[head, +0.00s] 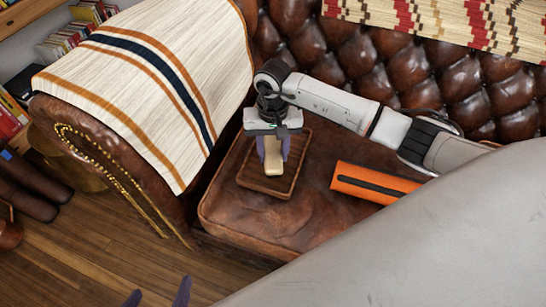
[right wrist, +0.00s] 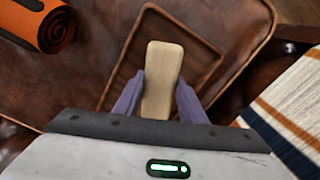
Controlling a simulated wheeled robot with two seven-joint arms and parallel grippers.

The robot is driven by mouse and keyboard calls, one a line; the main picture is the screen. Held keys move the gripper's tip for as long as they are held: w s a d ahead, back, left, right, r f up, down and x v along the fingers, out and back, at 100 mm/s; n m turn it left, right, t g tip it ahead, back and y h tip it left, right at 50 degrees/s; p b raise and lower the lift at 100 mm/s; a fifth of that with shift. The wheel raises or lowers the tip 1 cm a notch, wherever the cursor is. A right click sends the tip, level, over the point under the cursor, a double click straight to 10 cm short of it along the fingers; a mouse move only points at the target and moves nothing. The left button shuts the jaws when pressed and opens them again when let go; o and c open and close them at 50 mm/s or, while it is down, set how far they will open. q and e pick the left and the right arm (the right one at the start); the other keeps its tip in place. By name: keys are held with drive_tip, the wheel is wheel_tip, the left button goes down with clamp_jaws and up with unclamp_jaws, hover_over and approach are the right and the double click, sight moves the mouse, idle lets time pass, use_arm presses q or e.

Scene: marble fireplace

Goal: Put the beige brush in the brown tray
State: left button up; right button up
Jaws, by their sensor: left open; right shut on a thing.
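The beige brush (head: 273,160) is a pale wooden block held between the purple fingers of my right gripper (head: 274,157). In the right wrist view the brush (right wrist: 161,75) points away from the gripper (right wrist: 158,95), with a finger on each side. The brown tray (head: 287,184) lies on the leather seat directly under the brush; its rim also shows in the right wrist view (right wrist: 216,62). The brush overlaps the tray in both views; I cannot tell whether it touches the tray floor. My left gripper (head: 158,294) shows only its two spread, empty fingertips at the bottom edge.
An orange roll with a dark strap (head: 375,184) lies on the seat right of the tray. A striped blanket (head: 150,80) covers the left armrest. The tufted backrest (head: 390,62) stands behind. The seat's front part is clear.

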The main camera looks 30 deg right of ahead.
drive_tip(key=shift+f, duration=0.85)
drive_tip(key=shift+f, duration=0.1)
drive_tip(key=o, duration=1)
drive_tip(key=shift+o, duration=0.2)
